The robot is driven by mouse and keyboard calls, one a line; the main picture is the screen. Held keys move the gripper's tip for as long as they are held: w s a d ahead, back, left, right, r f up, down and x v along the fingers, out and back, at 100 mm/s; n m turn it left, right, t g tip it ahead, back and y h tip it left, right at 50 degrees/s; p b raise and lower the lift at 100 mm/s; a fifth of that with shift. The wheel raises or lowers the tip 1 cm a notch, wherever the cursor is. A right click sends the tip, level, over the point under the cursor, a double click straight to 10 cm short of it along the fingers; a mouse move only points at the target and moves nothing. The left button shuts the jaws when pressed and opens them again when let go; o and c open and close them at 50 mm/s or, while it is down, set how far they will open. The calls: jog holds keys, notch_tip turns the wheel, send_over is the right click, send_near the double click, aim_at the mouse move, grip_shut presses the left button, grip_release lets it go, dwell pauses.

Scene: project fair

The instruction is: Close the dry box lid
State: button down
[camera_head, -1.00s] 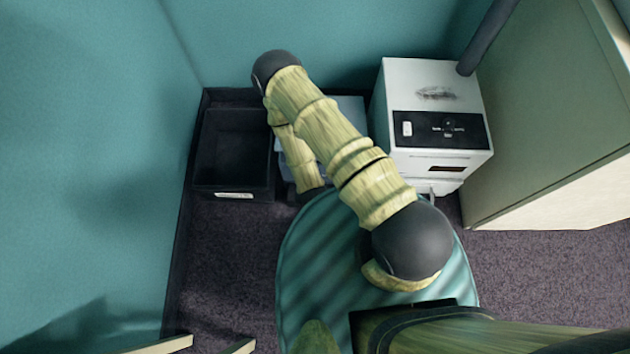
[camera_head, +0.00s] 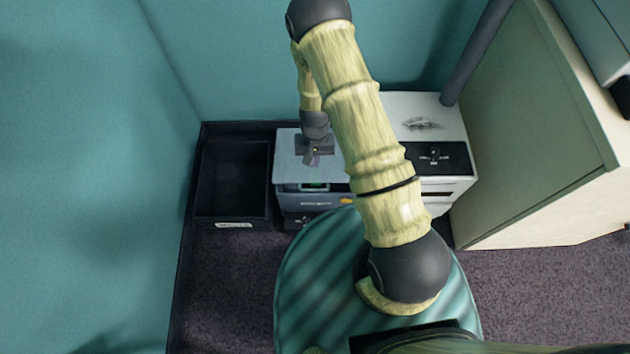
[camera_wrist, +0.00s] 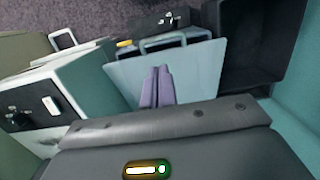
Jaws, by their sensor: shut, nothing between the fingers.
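The dry box (camera_head: 314,201) is a grey box with a small green display and an orange spot on its front. It stands between a black bin and a white machine. Its pale blue-grey lid (camera_head: 289,166) lies roughly flat over the box top. The lid fills the middle of the wrist view (camera_wrist: 200,72), with the box's handle beyond its far edge. My gripper (camera_head: 313,160) is over the lid; its two purple fingers (camera_wrist: 157,88) are together and empty. I cannot tell whether they touch the lid, or whether it is fully down. My arm hides the lid's right part.
The open black bin (camera_head: 232,180) stands directly left of the box. The white machine (camera_head: 425,115) with a black panel stands right, partly behind my arm. A pale cabinet (camera_head: 530,140) is further right, and a teal wall (camera_head: 240,60) rises behind. Dark carpet (camera_head: 230,290) lies in front.

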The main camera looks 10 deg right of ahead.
aim_at(315, 190)
jog(key=shift+f, duration=0.15)
jog(key=f, duration=0.4)
jog(key=s+f+b, duration=0.1)
jog(key=f, duration=0.4)
jog(key=f+b, duration=0.1)
jog(key=f, duration=0.3)
jog(key=shift+s+a+f, duration=0.1)
jog(key=shift+s+f, duration=0.2)
jog(key=shift+f, duration=0.05)
jog(key=shift+f, duration=0.1)
jog(key=shift+s+f, duration=0.25)
jog(key=shift+f, duration=0.35)
notch_tip(315, 190, down, 10)
jog(key=s+t+b, duration=0.1)
jog(key=s+b, duration=0.1)
jog(key=b, duration=0.3)
jog(key=shift+s+a+r+b, duration=0.15)
jog(key=shift+a+r+b, duration=0.05)
jog(key=shift+r+b, duration=0.1)
jog(key=shift+f, duration=0.1)
